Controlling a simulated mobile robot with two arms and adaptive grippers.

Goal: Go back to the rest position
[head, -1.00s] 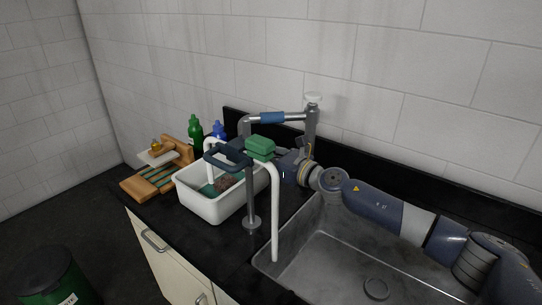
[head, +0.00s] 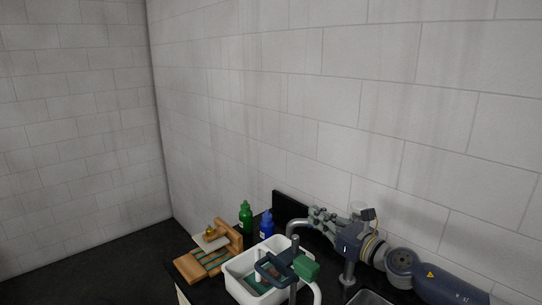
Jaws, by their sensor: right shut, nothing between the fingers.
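My right gripper (head: 318,217) is shut and empty. It points left, beside and partly in front of the metal faucet (head: 350,272) at the back of the counter, close to the wall. My right arm comes in from the lower right. Whether the gripper touches the faucet, I cannot tell. My left gripper is not in view.
A white basin (head: 238,287) stands on the black counter, with a dark handle (head: 270,272) and a green block (head: 306,267) above it. A green bottle (head: 245,218), a blue bottle (head: 266,226) and a wooden rack (head: 190,268) stand behind and left. The wall above is bare.

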